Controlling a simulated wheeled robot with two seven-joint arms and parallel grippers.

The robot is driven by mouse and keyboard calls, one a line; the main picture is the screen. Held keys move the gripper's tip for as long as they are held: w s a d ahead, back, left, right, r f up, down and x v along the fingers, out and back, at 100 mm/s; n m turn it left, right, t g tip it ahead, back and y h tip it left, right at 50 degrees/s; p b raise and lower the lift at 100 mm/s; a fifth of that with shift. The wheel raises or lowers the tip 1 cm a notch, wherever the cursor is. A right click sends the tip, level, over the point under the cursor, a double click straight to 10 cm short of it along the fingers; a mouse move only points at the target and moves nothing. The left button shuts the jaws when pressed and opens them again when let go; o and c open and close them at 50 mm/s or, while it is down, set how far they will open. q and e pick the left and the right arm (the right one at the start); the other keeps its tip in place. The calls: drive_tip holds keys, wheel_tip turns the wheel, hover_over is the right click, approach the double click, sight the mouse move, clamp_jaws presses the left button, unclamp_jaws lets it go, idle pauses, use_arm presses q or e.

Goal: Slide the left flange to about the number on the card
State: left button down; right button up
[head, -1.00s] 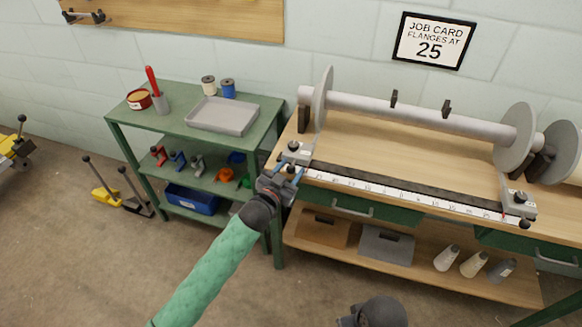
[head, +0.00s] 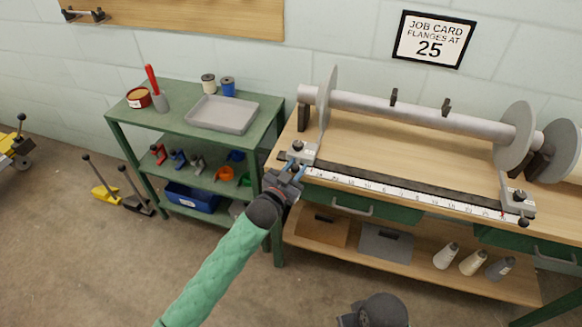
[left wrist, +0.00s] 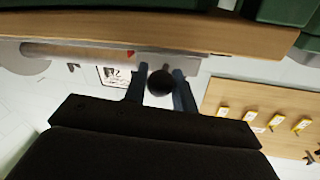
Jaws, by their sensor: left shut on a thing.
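The job card (head: 433,40) on the wall reads "FLANGES AT 25". The left flange (head: 327,105) is a grey disc upright around the left part of the roller (head: 420,111). Its grey clamp block (head: 302,152) sits at the left end of the white number scale (head: 400,191). My left gripper (head: 294,174) is at the front of this block. In the left wrist view its two fingers stand on both sides of a dark round knob (left wrist: 160,83), shut on it. The scale's figures are too small to read surely. A dark part at the bottom edge seems to be my right wrist; its fingers are unclear.
The right flange (head: 515,137) and its block (head: 514,198) stand near the scale's right end, by a red mark. A green cart (head: 262,110) with a grey tray (head: 222,114) stands left of the bench. The bench top (head: 400,150) is clear between the flanges.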

use_arm(q)
drive_tip(key=d, duration=0.1)
drive_tip(key=s+d, duration=0.1)
drive_tip(key=shift+d, duration=0.35)
drive_tip(key=c, duration=1.2)
unclamp_jaws()
drive_tip(key=shift+w, duration=0.1)
use_arm(e)
drive_tip(key=shift+s+d+r, duration=0.1)
drive_tip(key=shift+d+r, duration=0.1)
drive_tip(key=shift+d, duration=0.05)
use_arm(q)
drive_tip(key=shift+o, duration=0.2)
drive_tip(key=shift+a, duration=0.15)
drive_tip(key=shift+s+a+f, duration=0.1)
drive_tip(key=shift+s+a, duration=0.05)
drive_tip(key=shift+s, duration=0.2)
drive_tip(key=b+v, duration=0.1)
drive_tip(key=v, duration=0.6)
drive_tip(key=shift+b, duration=0.3)
use_arm(e)
drive_tip(key=a+f, duration=0.1)
drive_tip(key=w+a+f, duration=0.1)
drive_tip(key=f, duration=0.1)
drive_tip(key=shift+y, duration=0.3)
drive_tip(key=shift+w+a+r, duration=0.1)
drive_tip(key=shift+a+r, duration=0.1)
